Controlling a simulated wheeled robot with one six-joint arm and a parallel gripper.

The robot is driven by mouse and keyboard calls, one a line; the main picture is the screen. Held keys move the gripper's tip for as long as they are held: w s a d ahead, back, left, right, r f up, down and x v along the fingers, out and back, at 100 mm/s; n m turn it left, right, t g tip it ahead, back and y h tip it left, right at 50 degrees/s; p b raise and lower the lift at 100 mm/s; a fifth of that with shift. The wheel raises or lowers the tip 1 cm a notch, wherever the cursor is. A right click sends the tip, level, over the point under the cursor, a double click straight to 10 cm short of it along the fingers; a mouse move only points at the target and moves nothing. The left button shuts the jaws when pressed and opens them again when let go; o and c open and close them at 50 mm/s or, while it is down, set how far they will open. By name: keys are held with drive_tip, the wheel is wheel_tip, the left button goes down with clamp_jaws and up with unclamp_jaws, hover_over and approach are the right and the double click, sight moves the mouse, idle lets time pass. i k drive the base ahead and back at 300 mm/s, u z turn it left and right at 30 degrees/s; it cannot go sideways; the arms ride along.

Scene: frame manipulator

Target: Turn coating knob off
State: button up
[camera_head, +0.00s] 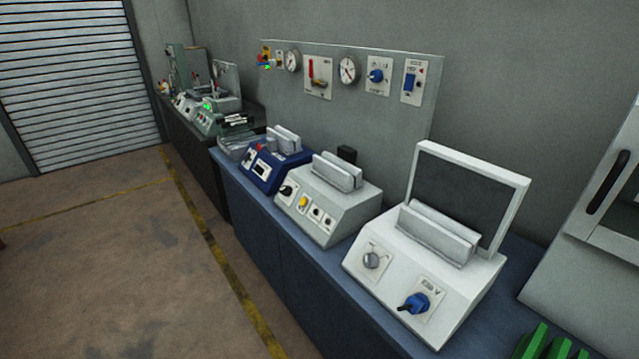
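Several knobs are in view, and their labels are too small to read, so I cannot tell which is the coating knob. The nearest white machine (383,288) has a grey round knob (371,260) on the left of its sloped front and a blue knob (413,303) with a handle pointing to the lower left on the right. The wall panel (400,125) carries another blue knob (376,75). The middle white machine (335,194) has a black knob (287,189) and a yellow knob (303,202). My gripper is not in view.
The machines stand on a long blue bench (300,273) along the wall. A blue machine (275,166) stands further left. A white cabinet (607,200) with a dark handle and a green object (545,345) are at the right. The floor (110,270) before the bench is clear.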

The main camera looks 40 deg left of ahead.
sight(286, 190)
drive_tip(key=u, duration=1.95)
drive_tip(key=k, duration=0.55)
drive_tip(key=u, duration=1.05)
drive_tip(key=i, duration=1.3)
drive_tip(key=u, duration=0.5)
drive_tip(key=i, duration=1.2)
drive_tip(key=z, duration=1.25)
drive_tip(key=i, duration=0.95)
drive_tip(key=z, duration=1.05)
